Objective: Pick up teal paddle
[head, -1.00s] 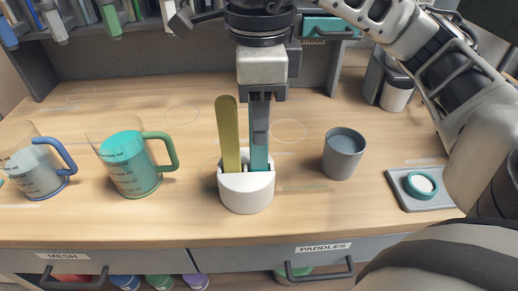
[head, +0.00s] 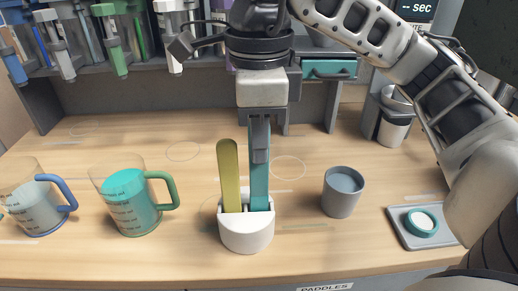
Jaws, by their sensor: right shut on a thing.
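The teal paddle (head: 258,180) stands upright with its lower end in the white holder (head: 246,236) at the middle of the bench. My right gripper (head: 260,150) comes down from above and is shut on the upper part of the teal paddle. The gripper fingers hide part of the paddle's upper end. An olive-yellow paddle (head: 230,175) stands beside it in the same holder, on the left. My left gripper is not in view.
A grey cup (head: 342,191) stands right of the holder. A jug of teal liquid (head: 129,203) and a jug with a blue handle (head: 33,204) stand at left. A grey tray (head: 406,238) with a teal-rimmed lid lies at right. A rack of bottles (head: 110,40) hangs behind.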

